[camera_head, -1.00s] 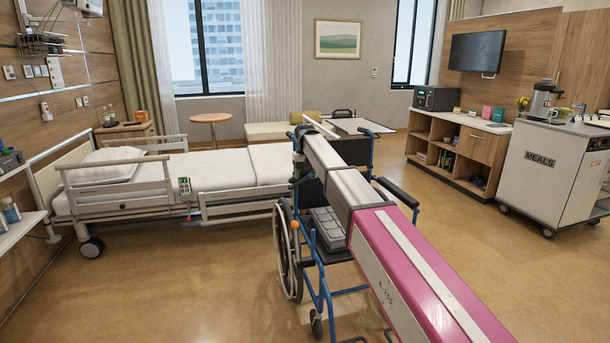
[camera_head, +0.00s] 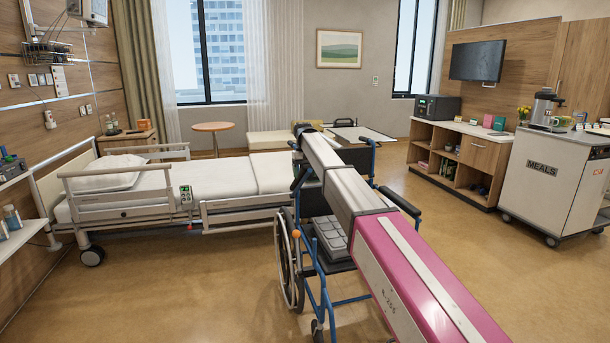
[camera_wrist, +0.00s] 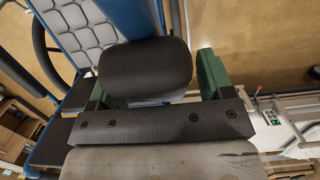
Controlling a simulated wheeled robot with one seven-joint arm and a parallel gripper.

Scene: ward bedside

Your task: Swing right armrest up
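The wheelchair has a blue frame (camera_head: 325,296) and stands in the middle of the head view, beside the bed. Its armrest on the picture's right (camera_head: 399,200) lies level. The armrest on the bed side is mostly hidden behind my arm in the head view. In the wrist view a black armrest pad (camera_wrist: 147,68) shows close up. My gripper (camera_wrist: 163,84) has its green fingers spread apart at the pad's two sides. A gap shows between the right finger and the pad; the left finger is partly hidden behind the pad. My gripper is hidden in the head view.
The bed (camera_head: 150,192) with its side rails stands left of the wheelchair; its control handset (camera_head: 186,196) hangs on the rail. A meal cart (camera_head: 545,178) and a low cabinet (camera_head: 457,160) stand at the right. The floor is clear between wheelchair and cart.

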